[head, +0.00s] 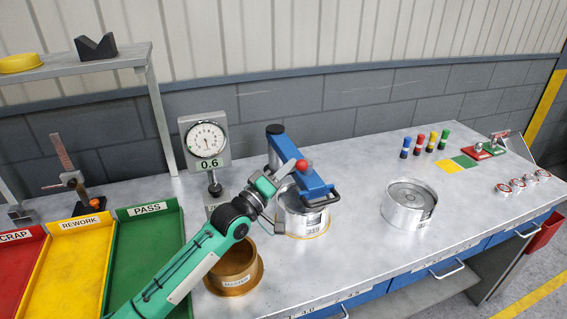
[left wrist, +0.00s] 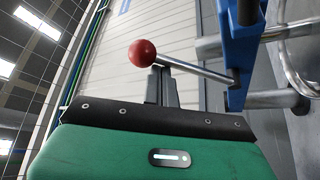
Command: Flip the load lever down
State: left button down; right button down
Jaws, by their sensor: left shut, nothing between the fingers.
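The load lever is a thin grey rod with a red ball knob (head: 302,166) at its end, on a blue press frame (head: 295,155). In the left wrist view the red knob (left wrist: 142,53) is ahead of my fingers, and the rod runs right to the blue frame (left wrist: 234,50). My left gripper (head: 287,176) is shut and empty, close beside the lever. Its fingertips (left wrist: 163,72) overlap the rod near the knob; I cannot tell if they touch. A silver labelled drum (head: 303,218) sits under the press, partly hidden. My right gripper is not in view.
A brass master ring (head: 234,268) stands below my left forearm. A dial gauge (head: 205,140) reading 0.6 stands behind. Another silver drum (head: 409,204) is to the right. Green, yellow and red trays (head: 148,211) lie left. The bench between the drums is clear.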

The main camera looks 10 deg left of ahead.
pick_arm(q)
jog(key=shift+s+d+f+b, duration=0.1)
jog(key=shift+s+d+f, duration=0.15)
jog(key=shift+f, duration=0.3)
jog(key=shift+s+d+f+b, duration=0.15)
jog(key=shift+s+f, duration=0.15)
jog(key=shift+f, duration=0.3)
jog(key=shift+s+d+f+b, duration=0.1)
jog(key=shift+s+d+f, duration=0.15)
jog(key=shift+f, duration=0.3)
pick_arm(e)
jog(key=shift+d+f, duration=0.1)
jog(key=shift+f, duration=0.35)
pick_arm(q)
jog(key=shift+s+f, duration=0.1)
jog(key=shift+f, duration=0.15)
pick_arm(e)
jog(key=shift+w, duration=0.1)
